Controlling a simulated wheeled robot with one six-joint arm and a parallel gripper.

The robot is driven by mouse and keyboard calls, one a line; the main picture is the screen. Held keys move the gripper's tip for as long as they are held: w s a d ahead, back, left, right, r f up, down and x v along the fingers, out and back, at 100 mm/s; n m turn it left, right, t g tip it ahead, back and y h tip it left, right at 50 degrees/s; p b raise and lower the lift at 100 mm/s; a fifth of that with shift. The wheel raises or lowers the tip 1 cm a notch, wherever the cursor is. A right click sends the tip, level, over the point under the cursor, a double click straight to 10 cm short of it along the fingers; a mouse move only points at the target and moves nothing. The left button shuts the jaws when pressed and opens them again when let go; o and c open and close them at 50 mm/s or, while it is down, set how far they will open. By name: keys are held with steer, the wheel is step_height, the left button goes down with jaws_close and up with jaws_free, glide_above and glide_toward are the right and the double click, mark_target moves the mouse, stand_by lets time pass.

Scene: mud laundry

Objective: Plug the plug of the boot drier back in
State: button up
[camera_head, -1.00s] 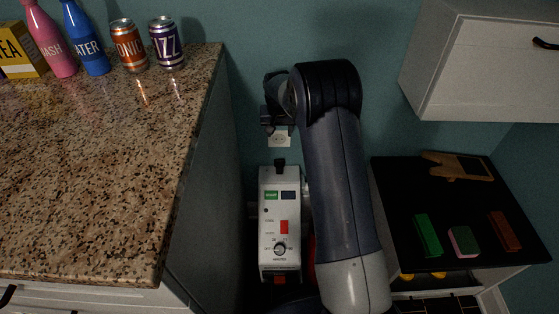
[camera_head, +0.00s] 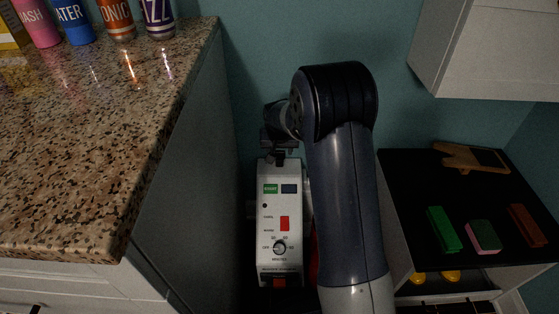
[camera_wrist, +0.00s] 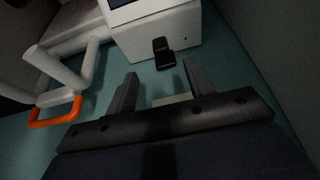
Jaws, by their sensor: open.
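The boot drier (camera_head: 280,215) is a white box with a dial, a red switch and small displays, standing low by the wall. Its white tubes with an orange end (camera_wrist: 58,112) show in the wrist view. The black plug (camera_wrist: 163,54) sits at the edge of the white box, apart from the socket. A pale wall socket (camera_wrist: 172,100) shows partly between the finger bases; my gripper hides it in the head view. My gripper (camera_wrist: 160,69) is open and empty, its fingertips on either side of the plug's near end. In the head view my gripper (camera_head: 278,145) is just above the drier.
A granite counter (camera_head: 100,150) with bottles and cans stands left. A black-topped cabinet (camera_head: 415,215) with a green block, a sponge, a brown block and a wooden item stands right. A white wall cabinet (camera_head: 490,55) hangs upper right. The drier stands in the narrow gap.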

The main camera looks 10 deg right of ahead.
mark_target(280, 160)
steer(key=b+x, duration=0.1)
steer(key=x, duration=0.4)
steer(key=shift+s+b, duration=0.1)
steer(key=shift+b, duration=0.3)
steer(key=shift+w+f, duration=0.2)
steer(key=shift+f, duration=0.1)
steer(key=b+x, duration=0.1)
steer(key=x, duration=0.1)
steer(key=b+x, duration=0.2)
steer(key=x, duration=0.1)
steer(key=shift+w+d, duration=0.15)
steer(key=shift+w, duration=0.15)
steer(key=c, duration=1.1)
